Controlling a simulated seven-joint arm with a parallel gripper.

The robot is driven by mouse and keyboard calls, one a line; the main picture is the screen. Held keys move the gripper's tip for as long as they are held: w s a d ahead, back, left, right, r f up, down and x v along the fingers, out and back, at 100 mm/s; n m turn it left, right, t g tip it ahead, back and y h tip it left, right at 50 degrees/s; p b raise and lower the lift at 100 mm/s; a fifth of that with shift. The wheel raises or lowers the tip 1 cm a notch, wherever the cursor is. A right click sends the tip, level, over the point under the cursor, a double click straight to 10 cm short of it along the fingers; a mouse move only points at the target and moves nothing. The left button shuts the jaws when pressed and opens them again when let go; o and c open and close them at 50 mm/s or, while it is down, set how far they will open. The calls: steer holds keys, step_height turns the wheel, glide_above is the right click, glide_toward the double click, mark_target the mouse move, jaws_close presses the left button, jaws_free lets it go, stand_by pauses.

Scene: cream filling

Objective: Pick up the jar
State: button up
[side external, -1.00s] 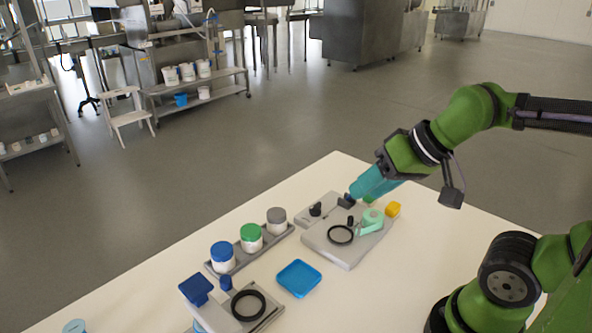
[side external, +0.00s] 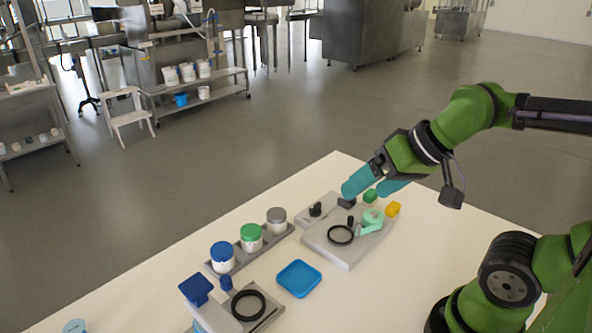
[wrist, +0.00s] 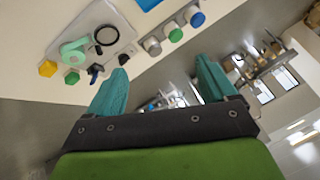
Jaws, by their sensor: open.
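Three jars stand in a row in a grey rack (side external: 278,239): a blue-lidded jar (side external: 222,257), a green-lidded jar (side external: 251,238) and a grey-lidded jar (side external: 276,220). In the wrist view the blue-lidded jar (wrist: 197,18), green-lidded jar (wrist: 175,35) and grey-lidded jar (wrist: 152,45) are at the upper middle. Another green-topped item (side external: 370,196) is at the far end, near my fingers; it also shows in the wrist view (wrist: 72,77). My gripper (side external: 368,188) has teal fingers, spread open and empty, above the table's far side. In the wrist view my gripper (wrist: 163,68) holds nothing.
A grey plate (side external: 345,257) carries a black ring (side external: 340,235) and a mint-green tool (side external: 372,218). A yellow block (side external: 393,209) lies beside it. A blue tray (side external: 299,279) and a blue-topped stand (side external: 196,289) are nearer. The table's right front is bare.

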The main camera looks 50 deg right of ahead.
steer(key=n+g+h, duration=0.2)
steer(key=n+g, duration=0.5)
steer(key=n, duration=0.7)
glide_above(250, 230)
step_height(250, 230, down, 6)
steer(key=f, duration=1.1)
steer(key=shift+a+f, duration=0.2)
steer(key=shift+f, duration=0.05)
steer(key=shift+d+f, duration=0.15)
steer(key=shift+f, duration=1.2)
steer(key=shift+d+f, duration=0.15)
steer(key=shift+f, duration=1.2)
steer(key=shift+c, duration=0.3)
